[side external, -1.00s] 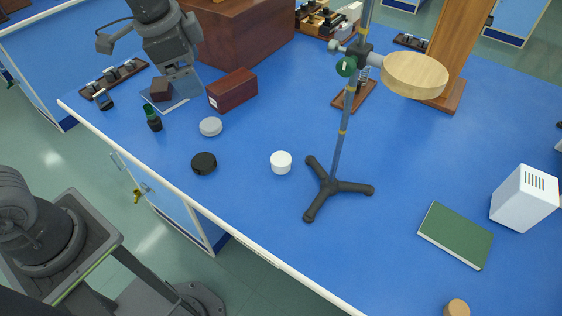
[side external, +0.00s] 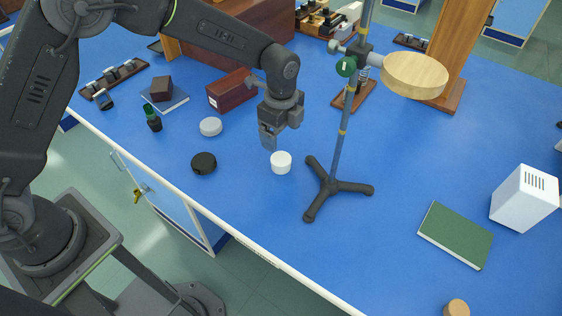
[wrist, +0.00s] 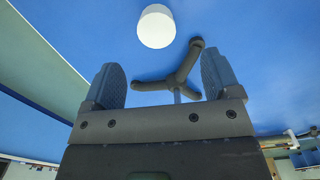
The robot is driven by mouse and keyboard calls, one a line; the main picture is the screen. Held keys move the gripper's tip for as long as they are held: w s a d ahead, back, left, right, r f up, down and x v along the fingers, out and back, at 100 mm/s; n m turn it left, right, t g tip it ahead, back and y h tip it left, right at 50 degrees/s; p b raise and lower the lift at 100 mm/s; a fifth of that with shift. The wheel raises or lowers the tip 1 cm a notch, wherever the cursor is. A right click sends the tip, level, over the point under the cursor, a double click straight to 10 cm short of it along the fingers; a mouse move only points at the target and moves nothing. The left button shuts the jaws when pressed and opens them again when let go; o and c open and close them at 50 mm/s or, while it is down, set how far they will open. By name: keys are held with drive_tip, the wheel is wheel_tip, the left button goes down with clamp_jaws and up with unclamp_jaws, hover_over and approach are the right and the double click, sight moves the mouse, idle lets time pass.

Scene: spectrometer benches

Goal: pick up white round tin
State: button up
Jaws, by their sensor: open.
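The white round tin (side external: 281,162) stands on the blue bench, left of the stand's tripod foot. It also shows in the wrist view (wrist: 156,27), at the top, beyond my fingertips. My gripper (side external: 269,143) is above the bench, just behind and slightly left of the tin in the side view, and apart from it. In the wrist view its two fingers (wrist: 163,80) are spread with nothing between them in their grip.
A retort stand (side external: 335,184) with a round wooden disc (side external: 415,76) stands close to the tin's right. A black round tin (side external: 204,163) and a grey round tin (side external: 210,127) lie to its left. A dark red box (side external: 232,90) is behind. The bench in front is clear.

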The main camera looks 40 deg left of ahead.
sight(281, 158)
drive_tip(key=f, duration=0.9)
drive_tip(key=shift+s+d+f, duration=0.1)
drive_tip(key=shift+s, duration=0.2)
drive_tip(key=c, duration=1)
